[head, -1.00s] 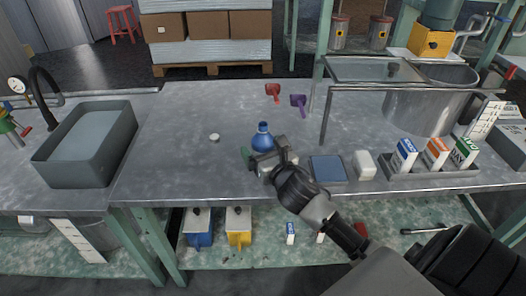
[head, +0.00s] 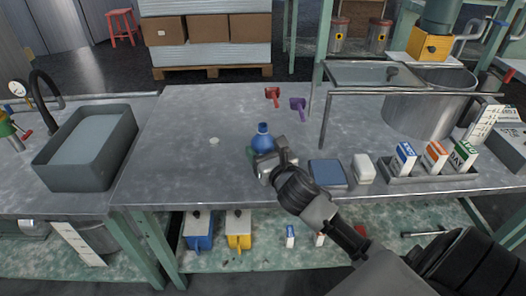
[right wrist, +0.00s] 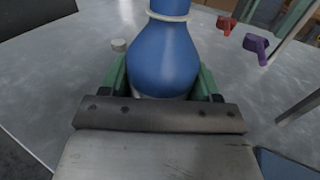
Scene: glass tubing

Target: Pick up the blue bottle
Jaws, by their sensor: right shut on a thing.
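The blue bottle (head: 263,139) stands upright on the grey metal table (head: 180,130), with a narrow neck and a pale ring around it. In the right wrist view the bottle (right wrist: 165,55) fills the upper middle, between the green fingers. My right gripper (head: 260,154) is shut on the bottle's lower body, one finger on each side. The gripper body hides the bottle's base, so I cannot tell whether it touches the table. My left gripper is not in view.
A small white cap (head: 214,140) lies left of the bottle. Red (head: 272,96) and purple (head: 298,104) scoops lie behind it. A blue pad (head: 328,172), a white block (head: 364,168) and a tray with boxes (head: 432,172) are right. A grey sink (head: 88,150) is left.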

